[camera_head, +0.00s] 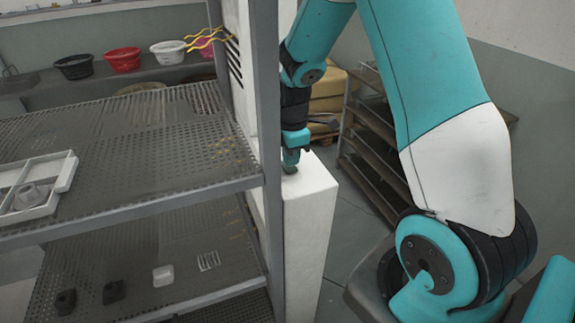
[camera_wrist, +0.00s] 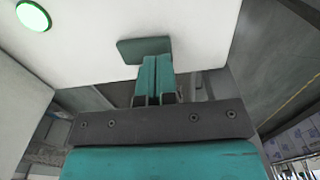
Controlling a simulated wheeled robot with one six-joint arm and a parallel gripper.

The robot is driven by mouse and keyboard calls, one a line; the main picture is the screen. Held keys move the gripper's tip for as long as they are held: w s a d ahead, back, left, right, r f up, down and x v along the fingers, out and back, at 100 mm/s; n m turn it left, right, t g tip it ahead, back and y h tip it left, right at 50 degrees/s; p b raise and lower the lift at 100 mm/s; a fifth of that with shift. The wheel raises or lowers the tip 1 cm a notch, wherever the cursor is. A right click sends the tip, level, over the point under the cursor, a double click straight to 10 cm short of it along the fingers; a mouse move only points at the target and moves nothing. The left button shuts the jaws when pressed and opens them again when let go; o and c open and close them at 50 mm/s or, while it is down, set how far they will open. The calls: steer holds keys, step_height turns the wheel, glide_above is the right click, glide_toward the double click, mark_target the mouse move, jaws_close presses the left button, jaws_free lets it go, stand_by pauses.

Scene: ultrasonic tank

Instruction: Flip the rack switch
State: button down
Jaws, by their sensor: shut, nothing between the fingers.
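A flat grey-green piece (camera_wrist: 143,48), which looks like the rack switch, sits on a white panel in the wrist view. My gripper (camera_wrist: 155,62) has its two teal fingers pressed together with nothing between them. The fingertips overlap the lower edge of the piece; I cannot tell whether they touch it. In the head view, my gripper (camera_head: 291,166) points down at the top of a white box (camera_head: 310,200), just right of the rack post. The fingers hide part of whatever lies beneath them there.
A round green light (camera_wrist: 33,15) is on the white panel. The metal rack (camera_head: 130,190) stands close on the left, its post (camera_head: 266,130) beside my gripper. A white tray (camera_head: 40,185) lies on its upper shelf. Another shelf unit (camera_head: 375,150) stands behind on the right.

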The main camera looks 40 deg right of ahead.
mark_target(291, 169)
steer(key=shift+f+b, duration=0.6)
steer(key=shift+f, duration=0.3)
steer(key=shift+r, duration=0.15)
step_height(291, 169, up, 7)
steer(key=p, duration=0.6)
stand_by(0.4)
steer(key=shift+a, duration=0.1)
stand_by(0.4)
